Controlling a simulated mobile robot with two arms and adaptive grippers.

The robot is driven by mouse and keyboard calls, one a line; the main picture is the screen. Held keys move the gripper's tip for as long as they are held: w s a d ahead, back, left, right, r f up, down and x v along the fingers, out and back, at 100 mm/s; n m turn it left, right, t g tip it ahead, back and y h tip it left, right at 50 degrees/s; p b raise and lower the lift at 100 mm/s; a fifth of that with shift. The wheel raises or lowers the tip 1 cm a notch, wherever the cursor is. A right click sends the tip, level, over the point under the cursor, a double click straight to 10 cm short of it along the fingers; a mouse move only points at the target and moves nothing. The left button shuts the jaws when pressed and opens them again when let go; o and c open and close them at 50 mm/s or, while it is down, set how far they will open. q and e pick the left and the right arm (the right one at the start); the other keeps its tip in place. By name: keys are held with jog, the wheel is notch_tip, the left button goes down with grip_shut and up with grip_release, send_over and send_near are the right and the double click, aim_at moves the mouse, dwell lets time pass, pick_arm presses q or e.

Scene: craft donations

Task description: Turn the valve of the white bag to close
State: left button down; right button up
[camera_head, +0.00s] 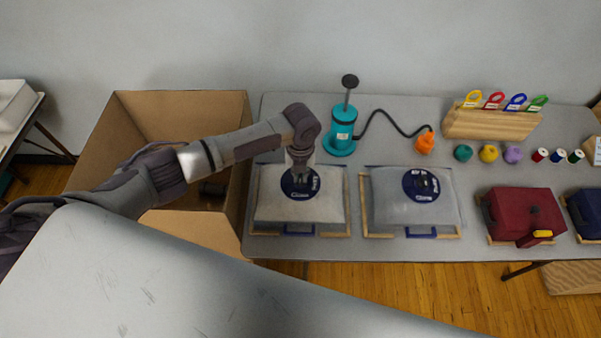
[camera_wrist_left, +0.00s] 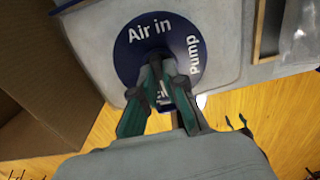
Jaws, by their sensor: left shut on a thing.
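The white bag (camera_head: 270,205) lies flat in a wooden frame on the table, below my left arm. A round blue valve disc (camera_head: 313,188) sits on its top. In the left wrist view the disc (camera_wrist_left: 128,62) shows the words "Air in" and "Pump", and a third word is partly covered. My left gripper (camera_head: 300,177) comes down from above onto the middle of the disc. In the left wrist view its fingers (camera_wrist_left: 167,78) are close together at the disc's centre, shut on the valve knob. The knob is mostly hidden by the fingers. My right gripper is not seen.
A similar grey bag (camera_head: 395,203) with a blue valve lies to the right, then a red bag (camera_head: 520,205). A teal pump (camera_head: 342,130) with a black hose and orange nozzle (camera_head: 426,143) stands behind. An open cardboard box (camera_head: 195,228) is at the left.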

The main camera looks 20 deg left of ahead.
aim_at(300, 177)
pick_arm(q)
jog(key=c, duration=1.2)
grip_release()
notch_tip(300, 177, up, 12)
jog(key=shift+r, duration=0.1)
